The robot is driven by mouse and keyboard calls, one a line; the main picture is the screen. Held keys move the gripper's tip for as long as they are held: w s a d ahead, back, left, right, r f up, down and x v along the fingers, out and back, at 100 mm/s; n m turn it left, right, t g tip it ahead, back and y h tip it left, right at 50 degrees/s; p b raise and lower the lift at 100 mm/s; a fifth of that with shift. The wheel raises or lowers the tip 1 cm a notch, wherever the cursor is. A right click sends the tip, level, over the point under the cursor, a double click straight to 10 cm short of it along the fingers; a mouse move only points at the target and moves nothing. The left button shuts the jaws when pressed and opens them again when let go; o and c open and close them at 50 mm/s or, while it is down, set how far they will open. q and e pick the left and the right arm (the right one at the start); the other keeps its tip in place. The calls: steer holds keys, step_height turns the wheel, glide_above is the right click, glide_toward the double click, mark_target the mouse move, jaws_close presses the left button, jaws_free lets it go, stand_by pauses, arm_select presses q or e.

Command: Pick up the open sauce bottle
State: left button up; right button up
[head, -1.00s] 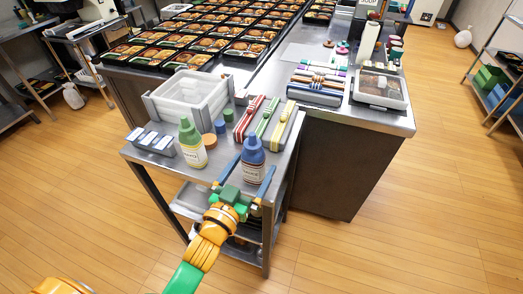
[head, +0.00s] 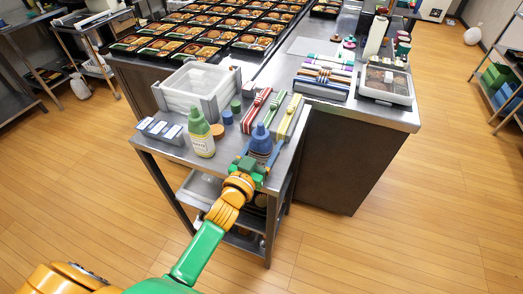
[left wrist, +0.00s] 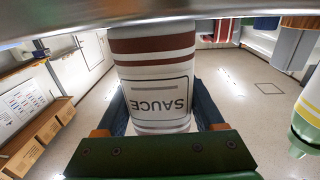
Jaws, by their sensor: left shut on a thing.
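In the left wrist view the bottle's white label (left wrist: 158,100) with brown stripes and the word SAUCE lies between the dark fingers. A second bottle (head: 203,146), green-topped with a pale yellow label, stands to its left, apart from the gripper. Whether the blue-topped bottle is open is hard to tell. My right gripper is out of view.
The cart (head: 170,152) also holds a clear bin (head: 193,88), a grey box with labels (head: 160,131), small caps (head: 227,117) and striped packs (head: 256,105). The counter behind carries many bento trays (head: 160,50). Floor is free to the right.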

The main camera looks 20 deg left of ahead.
mark_target(264, 133)
arm_select(q)
steer(key=shift+r, duration=0.3)
steer(key=r, duration=0.3)
steer(key=shift+a+r+p, duration=0.15)
steer(key=shift+a+p, duration=0.1)
steer(key=shift+p, duration=0.15)
steer(key=a+r, duration=0.1)
steer(key=s+a+r, duration=0.1)
steer(key=r, duration=0.1)
steer(key=a+r+p, duration=0.1)
steer(key=shift+s+a+r, duration=0.1)
steer(key=shift+s+r, duration=0.05)
steer(key=shift+s, duration=0.1)
steer(key=s+a+r, duration=0.1)
steer(key=a, duration=0.2)
steer(key=s+a+r, duration=0.1)
steer(key=a+r, duration=0.1)
steer(key=a, duration=0.1)
steer(key=s+a+r+b, duration=0.1)
steer(key=a, duration=0.2)
steer(key=shift+s+r, duration=0.15)
steer(key=shift+s, duration=0.15)
steer(key=shift+s+a+r, duration=0.1)
steer(key=shift+a+r, duration=0.05)
steer(key=shift+r, duration=0.05)
